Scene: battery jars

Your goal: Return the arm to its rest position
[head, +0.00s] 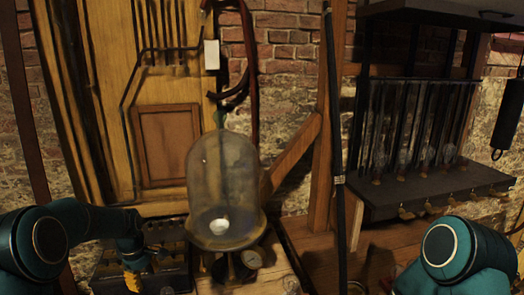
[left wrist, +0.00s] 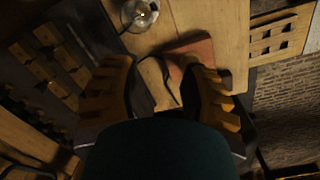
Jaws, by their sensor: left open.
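My left gripper (head: 133,281) shows in the head view at the lower left, partly cut off by the bottom edge. Its arm comes in from the left, low over the dark rack. In the left wrist view the gripper (left wrist: 158,88) has its two yellow ribbed fingers wide apart. A wooden surface with a reddish flat patch (left wrist: 198,52) lies beyond the fingers, and nothing is seen held between them. My right arm shows at the lower right of the head view, but its gripper is out of view.
A glass bell jar (head: 224,190) stands on the wooden bench right of my left gripper. A dark rack (head: 180,273) lies below the left arm. An upright dark pole (head: 338,150) and a black shelf (head: 430,188) with glass tubes stand to the right. A round glass (left wrist: 139,14) shows in the wrist view.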

